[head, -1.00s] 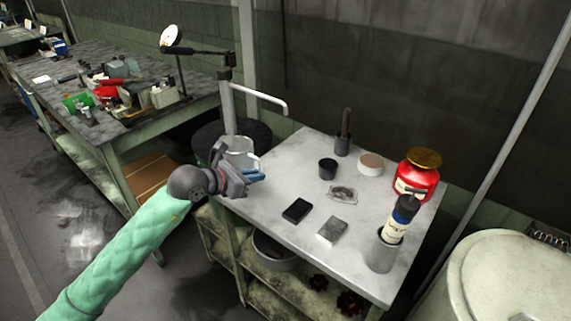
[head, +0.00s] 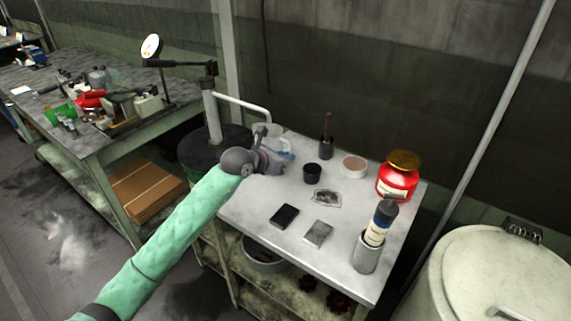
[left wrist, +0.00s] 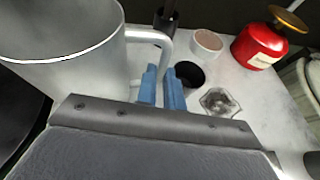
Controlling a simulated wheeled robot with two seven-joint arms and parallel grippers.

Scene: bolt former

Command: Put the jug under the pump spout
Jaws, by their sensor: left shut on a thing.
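The jug (left wrist: 65,70) is a pale grey metal vessel with a loop handle; it looks upright and fills the upper left of the left wrist view. In the head view, the jug (head: 266,131) is mostly hidden behind my wrist, at the table's back left. My left gripper (head: 286,157) is shut on the jug's handle, its blue fingers (left wrist: 161,88) around the handle's lower part. The pump (head: 212,115) stands at the table's left end, and its pale spout (head: 243,106) reaches right, its downturned tip just above the jug. Exact alignment is hard to tell. My right gripper is not in view.
The grey table (head: 255,207) holds a black cup (head: 312,174), a round tin (head: 354,166), a glass ashtray (head: 327,198), a red can (head: 397,180), a black box (head: 284,216) and a bottle in a metal cup (head: 365,255). A dark drum (head: 200,155) stands under the pump.

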